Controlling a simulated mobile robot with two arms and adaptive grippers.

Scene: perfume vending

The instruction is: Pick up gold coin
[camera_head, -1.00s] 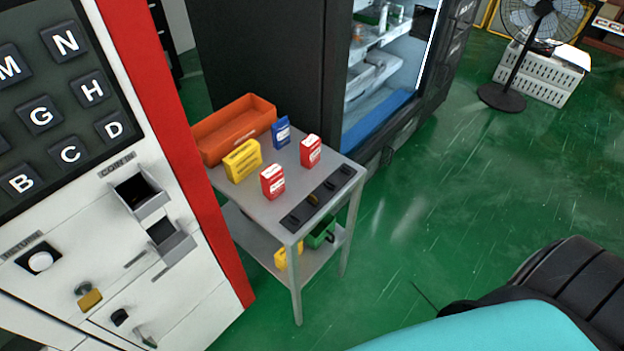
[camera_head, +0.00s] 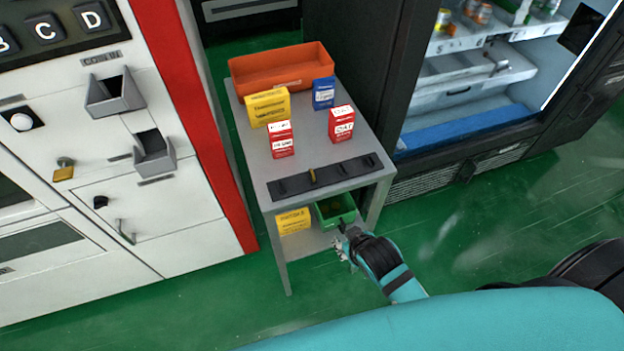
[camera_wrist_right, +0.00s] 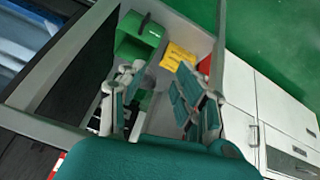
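A small gold coin (camera_head: 313,176) sits upright in the middle slot of the black strip (camera_head: 333,173) along the front of the grey table. It looks very small, and I cannot make it out in the right wrist view. My right gripper (camera_head: 347,247) is in front of and below the tabletop edge, beside the lower shelf, apart from the coin. In the right wrist view its two fingers (camera_wrist_right: 158,78) are spread with nothing between them. My left gripper is not in view.
The tabletop (camera_head: 310,160) bears an orange bin (camera_head: 281,72) and yellow, blue and red boxes. A green bin (camera_head: 336,210) and a yellow box (camera_head: 293,221) are on the lower shelf. The vending machine (camera_head: 170,200) stands left, an open fridge (camera_head: 462,125) right.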

